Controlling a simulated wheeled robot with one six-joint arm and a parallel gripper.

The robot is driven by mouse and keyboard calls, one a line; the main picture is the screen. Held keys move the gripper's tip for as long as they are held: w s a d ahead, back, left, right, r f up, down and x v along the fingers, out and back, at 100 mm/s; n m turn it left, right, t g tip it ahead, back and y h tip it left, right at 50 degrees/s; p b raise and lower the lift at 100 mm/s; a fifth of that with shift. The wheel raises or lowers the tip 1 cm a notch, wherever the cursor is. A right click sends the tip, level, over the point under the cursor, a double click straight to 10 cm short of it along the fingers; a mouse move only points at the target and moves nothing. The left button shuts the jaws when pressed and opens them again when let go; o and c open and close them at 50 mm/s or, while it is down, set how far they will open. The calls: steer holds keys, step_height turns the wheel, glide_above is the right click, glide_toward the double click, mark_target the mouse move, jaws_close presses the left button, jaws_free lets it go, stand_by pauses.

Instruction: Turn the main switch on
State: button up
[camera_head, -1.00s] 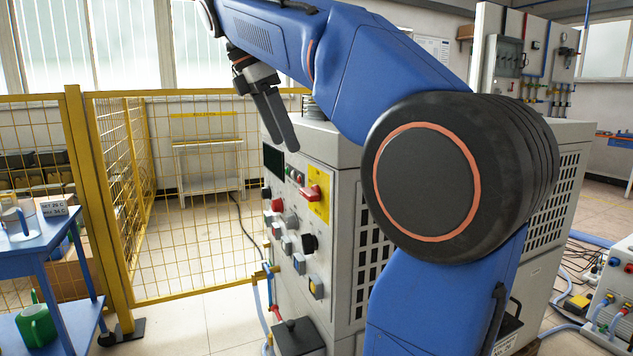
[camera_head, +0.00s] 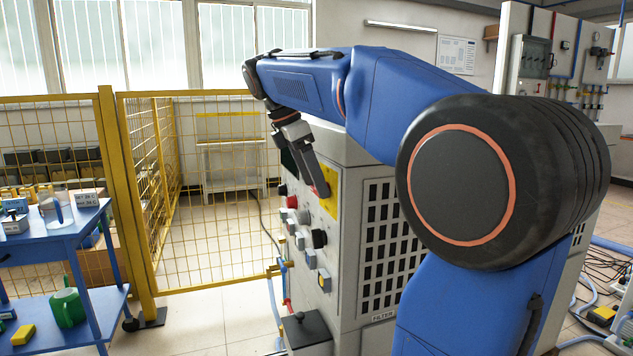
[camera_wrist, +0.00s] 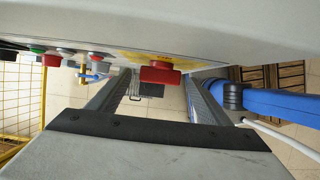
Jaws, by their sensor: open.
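The main switch is a red handle (camera_wrist: 160,74) on a yellow plate (camera_head: 331,203) on the front of the grey heater cabinet (camera_head: 352,152). In the head view my gripper (camera_head: 319,190) is at the plate and hides most of the handle. In the wrist view my gripper (camera_wrist: 158,88) is open, with one finger to each side of the red handle. The handle lies crosswise between the fingers, near the panel. I cannot tell whether either finger touches it.
Several buttons and knobs, including a black knob (camera_head: 319,238), sit below the plate on the panel. A yellow mesh fence (camera_head: 215,230) stands at the left. A blue cart (camera_head: 60,245) stands at far left. Hoses lie on the floor at right.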

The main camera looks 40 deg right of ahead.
steer(key=shift+f, duration=0.15)
steer(key=shift+c, duration=0.4)
steer(key=c, duration=1)
steer(key=shift+o, duration=0.2)
steer(key=shift+s+t, duration=0.15)
steer(key=shift+t, duration=0.15)
steer(key=m+t+h, duration=0.1)
steer(key=t, duration=0.2)
steer(key=s+f+t+h, duration=0.1)
steer(key=t, duration=0.2)
steer(key=s+m+t+h, duration=0.1)
steer(key=t+h, duration=0.1)
steer(key=t, duration=0.1)
steer(key=shift+s+a+f+m+t, duration=0.1)
steer(key=shift+a+f+m+t, duration=0.1)
steer(key=shift+a+m+t, duration=0.15)
